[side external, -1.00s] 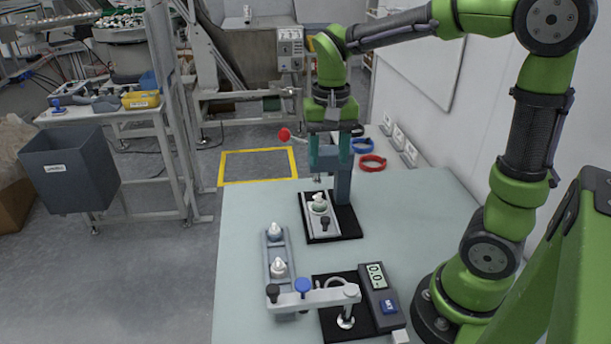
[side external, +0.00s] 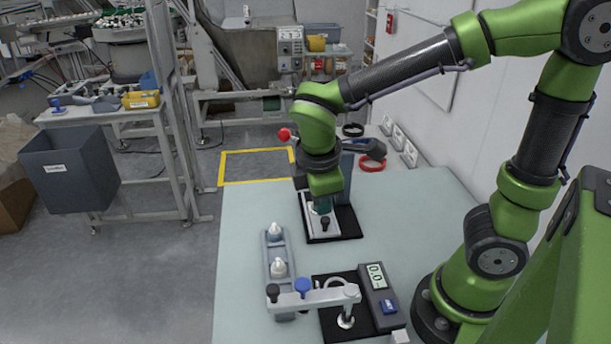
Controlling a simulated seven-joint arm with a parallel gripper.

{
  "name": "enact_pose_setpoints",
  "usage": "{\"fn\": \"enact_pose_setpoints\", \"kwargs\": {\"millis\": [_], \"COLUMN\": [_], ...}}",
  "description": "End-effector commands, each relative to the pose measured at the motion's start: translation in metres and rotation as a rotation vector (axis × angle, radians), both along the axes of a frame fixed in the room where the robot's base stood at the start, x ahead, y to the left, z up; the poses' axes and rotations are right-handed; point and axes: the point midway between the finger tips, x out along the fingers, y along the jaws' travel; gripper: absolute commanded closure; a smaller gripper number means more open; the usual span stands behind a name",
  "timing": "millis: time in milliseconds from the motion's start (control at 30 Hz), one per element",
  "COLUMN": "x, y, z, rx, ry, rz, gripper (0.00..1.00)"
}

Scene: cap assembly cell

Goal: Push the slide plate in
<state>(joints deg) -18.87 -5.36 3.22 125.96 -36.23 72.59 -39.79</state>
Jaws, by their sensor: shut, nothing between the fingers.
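The slide plate (side external: 313,228) is a light grey plate on a black base at the far part of the table, with a dark knob (side external: 325,223) at its near end. My gripper (side external: 322,207) is low over the plate, just behind the knob, and is shut with nothing held. My green wrist covers most of the fingers and the far part of the plate. The white part on the plate is hidden now. I cannot tell whether the fingertips touch the knob or plate. The press with its red-ball lever (side external: 284,135) stands behind, mostly hidden by my arm.
A grey tray (side external: 279,268) with two white-tipped bottles stands nearer on the left. A fixture with a blue knob (side external: 303,286) and a digital gauge (side external: 377,283) are at the front. The table's right middle is clear.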

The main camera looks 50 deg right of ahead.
Motion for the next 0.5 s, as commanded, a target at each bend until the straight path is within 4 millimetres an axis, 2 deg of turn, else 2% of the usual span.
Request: {"fn": "enact_pose_setpoints", "kwargs": {"millis": [33, 100, 200, 333, 500], "x": [-0.005, -0.009, -0.012, -0.011, -0.008], "y": [0.004, 0.006, 0.007, 0.004, 0.003], "z": [-0.005, -0.011, -0.017, -0.021, -0.022], "rx": [-0.037, -0.091, -0.159, -0.218, -0.243], "ry": [0.03, 0.074, 0.137, 0.203, 0.237], "rz": [0.199, 0.468, 0.788, 1.059, 1.206], "gripper": [1.0, 1.0, 1.0, 1.0, 1.0]}}
